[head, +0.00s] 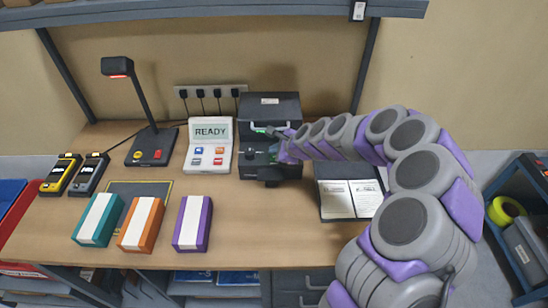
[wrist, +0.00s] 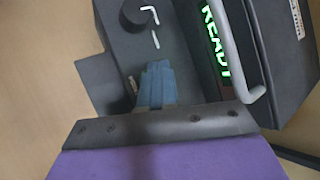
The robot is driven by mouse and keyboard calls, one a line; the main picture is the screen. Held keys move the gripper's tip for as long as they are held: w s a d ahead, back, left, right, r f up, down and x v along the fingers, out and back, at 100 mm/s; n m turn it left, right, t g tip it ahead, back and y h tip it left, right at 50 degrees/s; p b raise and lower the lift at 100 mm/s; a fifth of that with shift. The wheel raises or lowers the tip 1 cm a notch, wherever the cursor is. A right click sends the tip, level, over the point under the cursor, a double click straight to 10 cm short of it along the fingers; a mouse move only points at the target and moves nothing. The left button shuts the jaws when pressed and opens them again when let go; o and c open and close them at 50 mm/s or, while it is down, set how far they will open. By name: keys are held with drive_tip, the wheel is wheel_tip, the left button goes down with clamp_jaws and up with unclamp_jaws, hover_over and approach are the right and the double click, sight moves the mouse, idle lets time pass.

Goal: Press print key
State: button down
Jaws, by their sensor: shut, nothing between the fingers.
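The dark printer (head: 268,106) stands at the back middle of the bench, with a small green display partly hidden by my arm. In the wrist view the printer (wrist: 285,60) fills the upper right, its green READY display (wrist: 215,45) turned sideways and a light grey bar beside it. A round dark knob (wrist: 137,15) and white marks show on its lower front part. My gripper (wrist: 158,72) is shut and empty, its blue-grey fingers over that dark surface. In the head view my gripper (head: 277,142) is at the printer's front. I cannot make out the print key or any contact.
A white keypad console (head: 222,160) with a READY screen and coloured keys stands left of the printer. A scanner stand (head: 150,145), two handheld devices (head: 75,175) and teal, orange and purple boxes (head: 192,223) lie further left. An open binder (head: 348,200) lies right. The front middle is clear.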

drive_tip(key=shift+f, duration=0.1)
drive_tip(key=shift+f, duration=0.25)
drive_tip(key=shift+f, duration=0.35)
idle(0.6)
drive_tip(key=shift+r, duration=0.1)
drive_tip(key=shift+r+p, duration=0.75)
drive_tip(key=shift+p, duration=0.1)
wheel_tip(320, 180, up, 5)
drive_tip(key=p, duration=0.4)
drive_tip(key=shift+s, duration=0.1)
idle(0.8)
